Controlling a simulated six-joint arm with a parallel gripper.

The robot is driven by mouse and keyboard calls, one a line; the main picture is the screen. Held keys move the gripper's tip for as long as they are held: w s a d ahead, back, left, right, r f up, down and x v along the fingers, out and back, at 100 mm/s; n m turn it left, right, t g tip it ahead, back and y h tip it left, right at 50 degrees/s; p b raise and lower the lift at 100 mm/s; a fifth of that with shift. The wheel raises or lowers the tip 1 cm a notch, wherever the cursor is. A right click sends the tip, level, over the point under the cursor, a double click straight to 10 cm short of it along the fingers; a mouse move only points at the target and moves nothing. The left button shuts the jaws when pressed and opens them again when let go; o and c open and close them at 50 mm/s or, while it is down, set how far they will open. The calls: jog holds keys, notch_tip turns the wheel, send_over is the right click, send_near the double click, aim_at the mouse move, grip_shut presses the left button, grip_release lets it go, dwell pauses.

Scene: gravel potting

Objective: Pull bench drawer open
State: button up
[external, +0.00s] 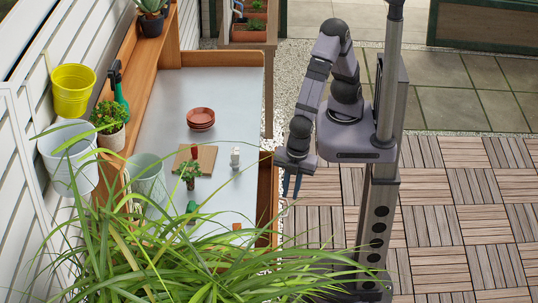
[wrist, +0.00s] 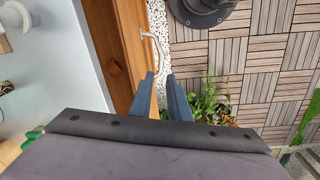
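The bench drawer's wooden front (wrist: 132,45) runs along the bench's front edge in the wrist view. A curved silver handle (wrist: 154,42) stands out from it, above the fingertips in the picture. My gripper (wrist: 161,77) is open, with a gap between its two dark blue fingers and nothing held. The left finger overlaps the wood in the picture; I cannot tell whether it touches. In the external view my gripper (external: 291,193) points down just right of the bench's front edge (external: 267,200).
The grey bench top (external: 225,100) holds stacked terracotta saucers (external: 201,117), a wooden board (external: 207,153), a small plant (external: 189,172) and a white figure-like item (external: 235,157). Long grass leaves (external: 150,255) cover the near end. Decking (external: 465,200) lies open to the right.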

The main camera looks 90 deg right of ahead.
aim_at(288, 210)
jog(key=shift+w+d+r+b, duration=0.1)
jog(key=shift+d+b, duration=0.2)
jog(key=shift+b, duration=0.65)
jog(key=shift+w+d+f, duration=0.1)
jog(key=shift+w+f, duration=0.05)
jog(key=shift+f, duration=1.7)
jog(key=shift+w+f, duration=0.1)
jog(key=shift+f, duration=1.75)
grip_shut()
